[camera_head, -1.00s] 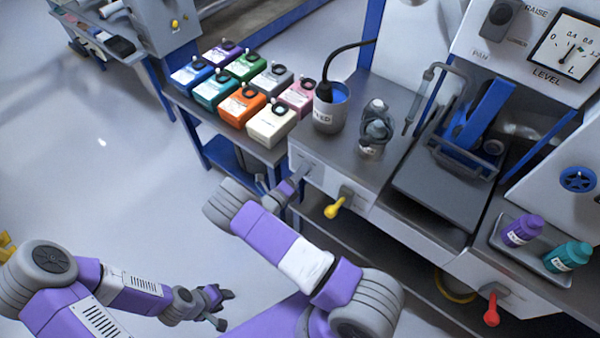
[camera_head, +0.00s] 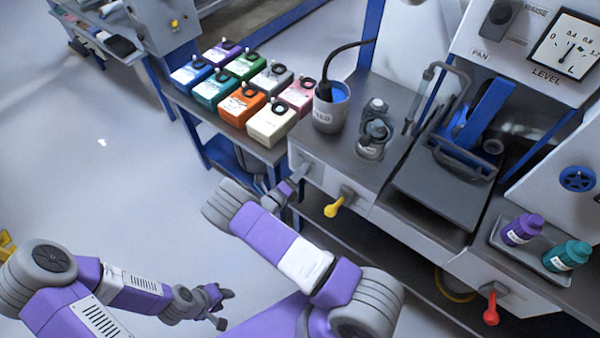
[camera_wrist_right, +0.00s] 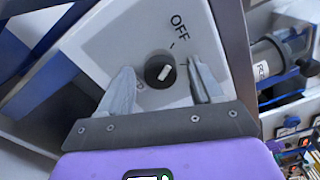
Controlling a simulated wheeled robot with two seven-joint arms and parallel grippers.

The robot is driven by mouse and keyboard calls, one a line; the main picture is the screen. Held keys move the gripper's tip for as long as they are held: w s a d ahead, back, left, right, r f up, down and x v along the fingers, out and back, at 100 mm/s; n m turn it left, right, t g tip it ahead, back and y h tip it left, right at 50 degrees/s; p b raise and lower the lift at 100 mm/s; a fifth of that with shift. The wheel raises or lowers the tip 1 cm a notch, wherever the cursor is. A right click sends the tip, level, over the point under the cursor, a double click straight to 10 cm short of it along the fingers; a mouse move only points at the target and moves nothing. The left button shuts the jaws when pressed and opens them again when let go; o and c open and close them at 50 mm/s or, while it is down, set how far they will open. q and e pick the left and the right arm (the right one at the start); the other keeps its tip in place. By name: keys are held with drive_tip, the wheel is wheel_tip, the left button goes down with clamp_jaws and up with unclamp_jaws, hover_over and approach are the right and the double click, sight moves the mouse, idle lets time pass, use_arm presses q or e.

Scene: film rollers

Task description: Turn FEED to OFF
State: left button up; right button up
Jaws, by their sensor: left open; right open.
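In the right wrist view, a round dark knob (camera_wrist_right: 160,70) with a short white pointer mark sits on a pale panel (camera_wrist_right: 100,55). The word OFF (camera_wrist_right: 180,27) is printed above and to the right of it, with a tick between. The pointer mark tilts up and right. My right gripper (camera_wrist_right: 160,66) is open, one finger on each side of the knob, with gaps visible. In the head view my right gripper (camera_head: 299,173) is at the bench's left front panel and hides the knob. The word FEED is not readable. My left gripper (camera_head: 224,309) is open and empty over the floor.
A yellow lever (camera_head: 336,207) sticks out just right of my right gripper. A grey cup (camera_head: 331,112) with a dark hose stands on the bench above. Several coloured boxes (camera_head: 240,104) sit on a shelf to the left. A red lever (camera_head: 491,312) is further right.

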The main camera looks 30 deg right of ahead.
drive_tip(key=v, duration=0.7)
drive_tip(key=shift+p, duration=0.45)
drive_tip(key=shift+s, duration=0.1)
